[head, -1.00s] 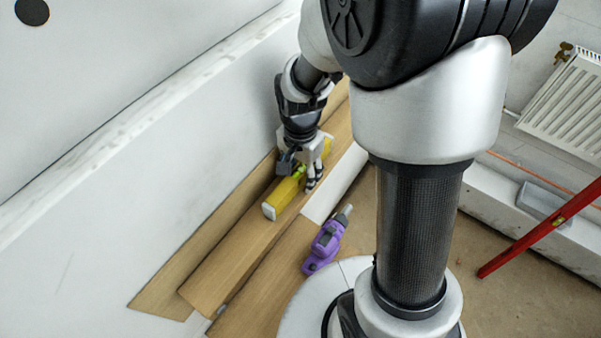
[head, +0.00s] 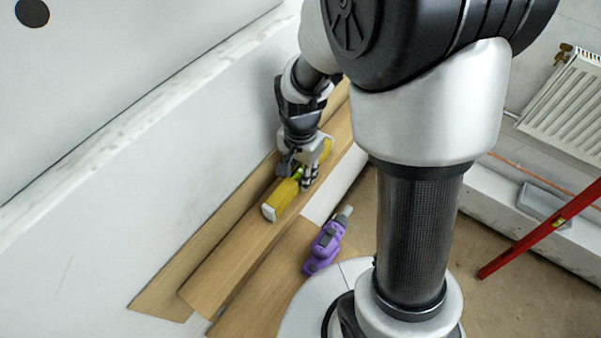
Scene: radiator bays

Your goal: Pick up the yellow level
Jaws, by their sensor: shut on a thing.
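The yellow level (head: 279,199) lies along the wooden planks near the wall in the head view, with a pale end cap facing me and a green vial near my gripper. My gripper (head: 298,181) comes down from above and is shut on the level, with a finger on each side of it. The fingers and my wrist hide the middle of the level; its far part shows beyond them. I cannot tell whether the level is touching the planks or slightly above them.
Wooden planks (head: 225,276) lie stacked along the wall. A red level (head: 545,229) leans at the right, near a grey box (head: 541,203) and a white radiator (head: 568,100). Bare floor lies at lower right.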

